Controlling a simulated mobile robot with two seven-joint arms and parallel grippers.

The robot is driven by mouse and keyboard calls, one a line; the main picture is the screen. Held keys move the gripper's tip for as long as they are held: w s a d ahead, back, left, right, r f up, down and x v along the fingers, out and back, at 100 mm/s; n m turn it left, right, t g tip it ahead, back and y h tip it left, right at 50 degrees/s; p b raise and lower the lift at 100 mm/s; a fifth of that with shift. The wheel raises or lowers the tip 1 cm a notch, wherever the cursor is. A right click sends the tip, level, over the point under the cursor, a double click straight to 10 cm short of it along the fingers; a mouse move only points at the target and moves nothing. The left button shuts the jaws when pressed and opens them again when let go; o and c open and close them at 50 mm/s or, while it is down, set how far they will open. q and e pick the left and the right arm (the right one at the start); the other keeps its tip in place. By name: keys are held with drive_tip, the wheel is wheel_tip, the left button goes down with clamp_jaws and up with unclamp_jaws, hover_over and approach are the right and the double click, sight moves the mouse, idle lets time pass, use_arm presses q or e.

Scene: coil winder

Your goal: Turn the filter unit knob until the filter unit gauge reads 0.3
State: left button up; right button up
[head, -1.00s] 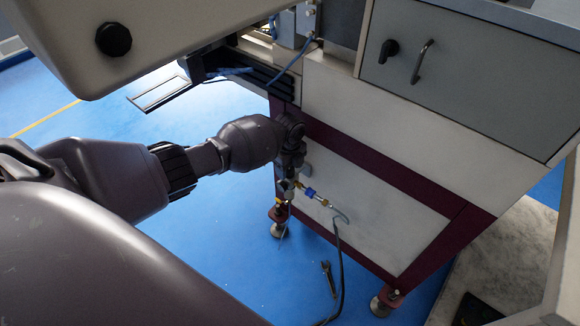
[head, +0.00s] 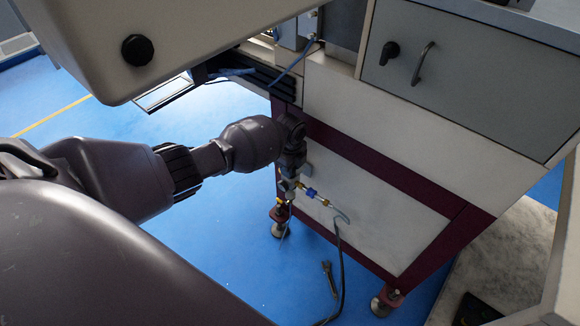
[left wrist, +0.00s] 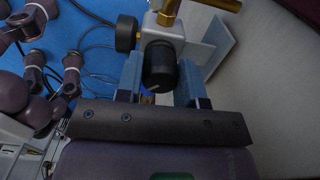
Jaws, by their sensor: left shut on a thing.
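The filter unit (left wrist: 176,27) fills the top middle of the left wrist view, with a silver body and brass fittings. Its black knob (left wrist: 158,68) points towards the wrist camera and has a pale mark on its edge. My left gripper (left wrist: 159,78) is shut on this knob, one blue finger on each side. The gauge (left wrist: 126,33) shows edge-on as a dark disc left of the body, so its reading is hidden. In the head view my left gripper (head: 290,170) is at the unit (head: 290,189), largely covering it. My right gripper is not in view.
A brass fitting with a blue part (head: 313,193) and a dark hose (head: 338,245) run beside the unit along the machine's lower panel (head: 390,225). A pale box (head: 75,35) with a black knob fills the upper left foreground.

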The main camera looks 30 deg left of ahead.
use_arm(q)
drive_tip(key=n+p, duration=0.1)
drive_tip(key=n, duration=0.4)
drive_tip(key=shift+r, duration=0.1)
drive_tip(key=n+p, duration=0.1)
drive_tip(key=n, duration=0.3)
drive_tip(key=shift+d+n, duration=0.1)
drive_tip(key=shift+n, duration=0.3)
drive_tip(key=n+p, duration=0.1)
drive_tip(key=n, duration=0.4)
drive_tip(key=shift+n, duration=0.3)
drive_tip(key=n, duration=0.3)
drive_tip(key=shift+n+p, duration=0.3)
drive_tip(key=shift+n, duration=0.7)
drive_tip(key=o, duration=0.9)
drive_tip(key=shift+o, duration=0.2)
